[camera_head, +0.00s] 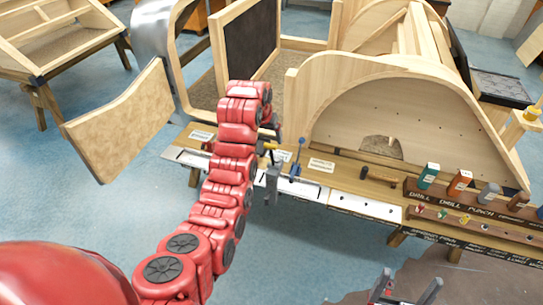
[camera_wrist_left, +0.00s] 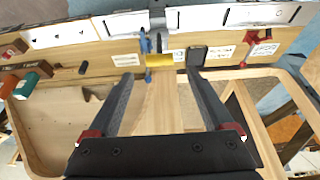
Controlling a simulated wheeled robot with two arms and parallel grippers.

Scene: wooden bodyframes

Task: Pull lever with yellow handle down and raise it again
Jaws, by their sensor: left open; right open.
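The yellow handle (camera_head: 268,146) shows as a small yellow piece just beyond the end of my left arm, above the bench front. In the left wrist view the yellow handle (camera_wrist_left: 160,61) is a short bar lying crosswise between the fingertips of my left gripper (camera_wrist_left: 160,76). That gripper is open, with one finger toward each end of the handle; contact cannot be made out. In the head view the arm hides most of the left gripper. My right gripper (camera_head: 407,286) is open and empty at the bottom edge, apart from the bench.
A blue lever (camera_head: 298,158) stands close beside the yellow handle. A wooden bench (camera_head: 340,180) with a metal strip (camera_head: 365,207) runs along the front. A curved wooden panel (camera_head: 400,110) rises behind.

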